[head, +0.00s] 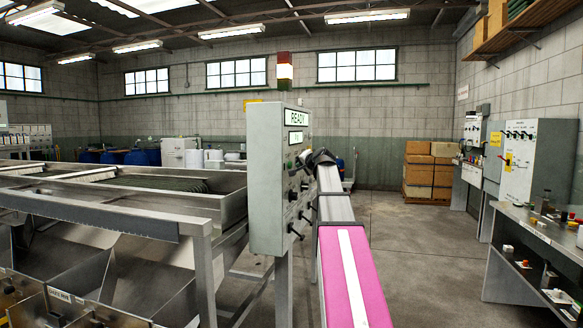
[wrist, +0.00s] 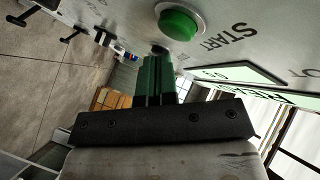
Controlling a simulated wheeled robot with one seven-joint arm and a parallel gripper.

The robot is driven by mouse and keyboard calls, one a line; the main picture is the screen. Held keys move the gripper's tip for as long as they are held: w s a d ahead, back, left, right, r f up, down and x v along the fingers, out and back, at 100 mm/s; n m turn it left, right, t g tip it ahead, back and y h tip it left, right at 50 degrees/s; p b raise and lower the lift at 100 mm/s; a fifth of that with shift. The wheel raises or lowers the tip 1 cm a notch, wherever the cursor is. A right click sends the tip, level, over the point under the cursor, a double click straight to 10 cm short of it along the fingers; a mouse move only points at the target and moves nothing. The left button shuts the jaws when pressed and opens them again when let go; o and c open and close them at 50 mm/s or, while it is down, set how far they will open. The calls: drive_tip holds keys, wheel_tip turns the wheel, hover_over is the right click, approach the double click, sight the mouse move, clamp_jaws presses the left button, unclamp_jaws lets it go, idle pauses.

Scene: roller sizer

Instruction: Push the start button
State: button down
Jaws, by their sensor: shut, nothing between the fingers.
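The start button (wrist: 180,24) is a round green button in a pale metal ring, with the word START beside it on the grey control panel (head: 265,180). My gripper (wrist: 158,62) is shut and empty, its green fingers together. In the wrist view the fingertips lie just below the button, and I see no clear contact with it. In the head view my gripper (head: 307,158) is at the panel's right-hand face, small and dark. I cannot make out the start button clearly there.
The panel's READY display (head: 297,117) is lit, with several knobs and levers (head: 296,232) below. A red and white stack light (head: 284,72) stands above. The metal sizer (head: 110,205) fills the left. A workbench (head: 535,240) stands at right, with clear floor (head: 420,240) before it.

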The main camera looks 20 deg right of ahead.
drive_tip(key=shift+w+a, duration=0.15)
idle(0.7)
drive_tip(key=shift+w+a, duration=0.1)
drive_tip(key=shift+a, duration=0.1)
drive_tip(key=shift+w+a, duration=0.3)
drive_tip(key=shift+a, duration=0.1)
idle(1.0)
drive_tip(key=shift+s+d, duration=0.55)
drive_tip(key=shift+d, duration=0.2)
drive_tip(key=s+d, duration=0.1)
drive_tip(key=d, duration=0.1)
drive_tip(key=s+d, duration=0.1)
drive_tip(key=d, duration=0.1)
drive_tip(key=shift+s, duration=0.4)
idle(0.3)
idle(0.4)
